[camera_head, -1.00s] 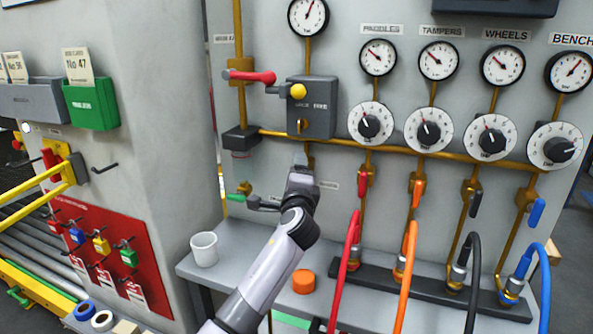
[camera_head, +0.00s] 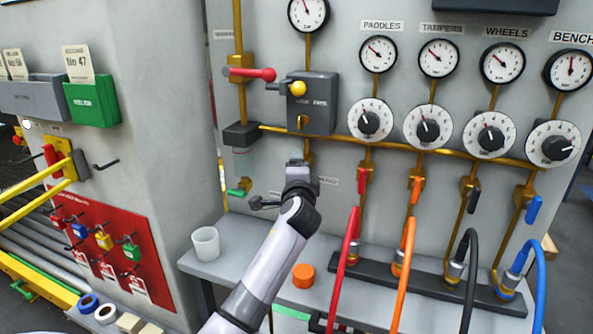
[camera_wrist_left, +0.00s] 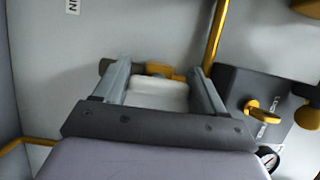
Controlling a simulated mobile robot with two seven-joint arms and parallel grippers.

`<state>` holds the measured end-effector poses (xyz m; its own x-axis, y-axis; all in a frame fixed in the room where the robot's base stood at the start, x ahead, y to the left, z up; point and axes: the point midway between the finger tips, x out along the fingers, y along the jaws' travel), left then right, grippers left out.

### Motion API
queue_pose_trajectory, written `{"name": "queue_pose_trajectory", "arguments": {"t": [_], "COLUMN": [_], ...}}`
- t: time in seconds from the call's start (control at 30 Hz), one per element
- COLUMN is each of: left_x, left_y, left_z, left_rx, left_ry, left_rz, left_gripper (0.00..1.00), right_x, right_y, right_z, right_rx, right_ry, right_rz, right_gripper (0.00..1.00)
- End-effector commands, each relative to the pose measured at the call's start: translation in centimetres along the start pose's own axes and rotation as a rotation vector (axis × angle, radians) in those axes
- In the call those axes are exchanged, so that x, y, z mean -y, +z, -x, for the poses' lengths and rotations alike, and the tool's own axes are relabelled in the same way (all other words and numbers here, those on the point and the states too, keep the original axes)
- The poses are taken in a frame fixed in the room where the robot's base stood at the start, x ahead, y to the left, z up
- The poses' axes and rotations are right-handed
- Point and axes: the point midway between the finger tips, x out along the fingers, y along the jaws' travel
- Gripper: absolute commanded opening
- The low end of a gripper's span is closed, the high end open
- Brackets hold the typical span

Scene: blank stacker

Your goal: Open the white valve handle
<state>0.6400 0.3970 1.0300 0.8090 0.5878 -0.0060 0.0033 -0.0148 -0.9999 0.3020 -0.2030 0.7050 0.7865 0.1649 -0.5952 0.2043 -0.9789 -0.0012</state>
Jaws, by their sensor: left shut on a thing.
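The white valve handle (camera_wrist_left: 158,88) shows in the left wrist view between the two fingers of my left gripper (camera_wrist_left: 160,78). A brass valve body (camera_wrist_left: 160,70) sits just beyond it on the grey panel. My left gripper is shut on the white handle. In the head view, my left gripper (camera_head: 298,170) is at the panel below the grey key box, and it hides the handle. My right gripper is in neither view.
The grey box with a yellow key (camera_head: 303,122) and a red lever (camera_head: 252,74) are above my gripper. Red (camera_head: 351,240) and orange hoses (camera_head: 406,262) hang close to the right. A white cup (camera_head: 205,244) and orange cap (camera_head: 303,276) stand on the shelf.

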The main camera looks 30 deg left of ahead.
Motion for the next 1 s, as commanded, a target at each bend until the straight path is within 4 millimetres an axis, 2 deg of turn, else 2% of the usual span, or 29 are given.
{"name": "queue_pose_trajectory", "arguments": {"t": [0.03,0.07,0.1,0.47,1.0], "left_x": [-0.1,-0.1,-0.1,-0.1,-0.1], "left_y": [0.0,0.0,0.0,0.0,0.0], "left_z": [0.0,0.0,0.0,0.5,6.6], "left_rx": [-0.001,-0.001,-0.001,-0.001,-0.001], "left_ry": [0.003,0.003,0.003,0.001,0.002], "left_rz": [0.003,0.003,0.003,0.001,0.002], "left_gripper": [0.8,0.9,0.92,0.92,0.92], "right_x": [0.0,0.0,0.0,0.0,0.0], "right_y": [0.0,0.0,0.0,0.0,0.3], "right_z": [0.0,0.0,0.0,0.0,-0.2], "right_rx": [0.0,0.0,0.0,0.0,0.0], "right_ry": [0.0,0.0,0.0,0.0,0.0], "right_rz": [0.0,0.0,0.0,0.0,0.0], "right_gripper": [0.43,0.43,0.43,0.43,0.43]}}
